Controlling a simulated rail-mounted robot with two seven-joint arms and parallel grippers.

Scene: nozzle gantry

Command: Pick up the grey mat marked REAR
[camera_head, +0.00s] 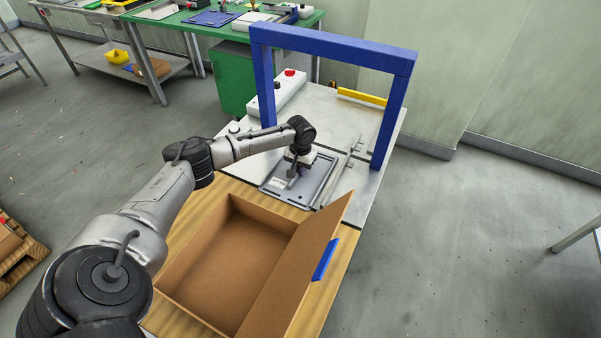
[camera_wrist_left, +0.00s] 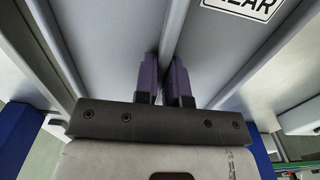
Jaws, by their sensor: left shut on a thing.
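The grey mat (camera_head: 315,182) lies at the front of the pale table, just behind the cardboard box. Its white label (camera_wrist_left: 243,6) shows in the left wrist view, partly cut off at the top edge, with the letters "EAR" readable. My left gripper (camera_head: 291,177) reaches down onto the mat from above. In the left wrist view its two purple fingers (camera_wrist_left: 163,82) are close together, shut on a thin upright grey rib of the mat (camera_wrist_left: 177,30). The head view does not show whether the mat is lifted off the surface. My right gripper is not in view.
A blue gantry frame (camera_head: 335,45) stands over the table behind the mat. An open cardboard box (camera_head: 185,275) stands in front with a raised flap. Metal rails (camera_head: 340,170) lie right of the mat. A white control box with a red button (camera_head: 277,97) is behind left.

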